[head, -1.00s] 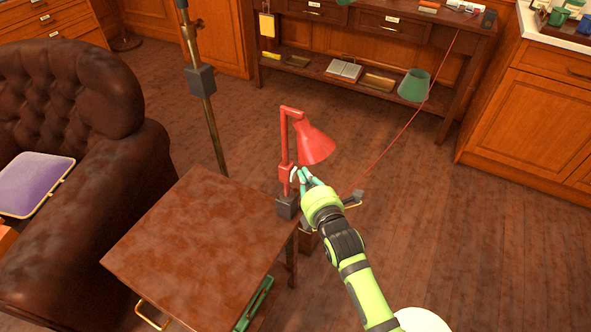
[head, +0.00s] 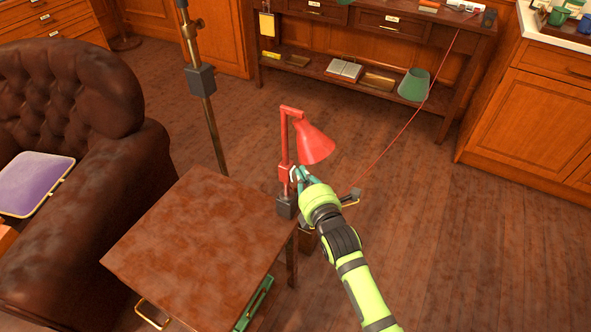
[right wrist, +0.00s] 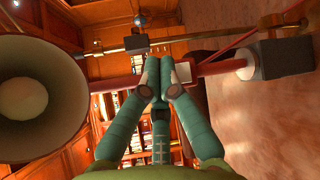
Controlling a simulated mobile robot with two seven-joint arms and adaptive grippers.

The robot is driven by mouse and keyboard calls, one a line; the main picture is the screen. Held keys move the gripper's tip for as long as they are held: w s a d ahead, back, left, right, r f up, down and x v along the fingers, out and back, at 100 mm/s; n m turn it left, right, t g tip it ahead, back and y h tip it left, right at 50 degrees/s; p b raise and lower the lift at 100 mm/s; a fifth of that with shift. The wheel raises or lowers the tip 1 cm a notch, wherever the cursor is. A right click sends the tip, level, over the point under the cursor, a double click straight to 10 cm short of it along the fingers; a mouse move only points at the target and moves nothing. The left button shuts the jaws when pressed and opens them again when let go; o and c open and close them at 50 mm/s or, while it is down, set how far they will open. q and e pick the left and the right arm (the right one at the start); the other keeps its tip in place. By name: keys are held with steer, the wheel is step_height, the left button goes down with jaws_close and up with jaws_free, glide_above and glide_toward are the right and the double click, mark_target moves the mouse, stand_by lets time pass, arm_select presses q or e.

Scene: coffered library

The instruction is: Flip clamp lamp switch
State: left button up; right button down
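The red clamp lamp (head: 286,150) stands upright at the right back corner of the brown side table, its shade tilted down to the right. Its dark clamp (head: 287,207) is at the table edge. My right gripper (head: 298,176) is at the post below the shade. In the right wrist view the gripper (right wrist: 160,88) has its green fingers drawn together in front of the red post (right wrist: 205,70). The shade (right wrist: 28,98) opens towards that camera with a pale bulb inside. A pale piece (right wrist: 182,73) shows by the fingertips; I cannot tell whether it is the switch. My left gripper is out of view.
The side table (head: 200,240) top is bare. A brown leather armchair (head: 75,120) stands at left, and a brass floor-lamp pole (head: 208,110) rises behind the table. A thin red cord (head: 410,125) runs up to the back console. Floor at right is clear.

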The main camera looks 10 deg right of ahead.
steer(key=shift+d, duration=0.1)
steer(key=shift+s+d+f+p, duration=0.1)
steer(key=shift+s+d+p, duration=0.35)
steer(key=shift+d, duration=0.15)
steer(key=s+d, duration=0.1)
steer(key=d+p, duration=0.1)
steer(key=s+d+p, duration=0.1)
steer(key=d, duration=0.1)
steer(key=shift+s+f, duration=0.35)
stand_by(0.5)
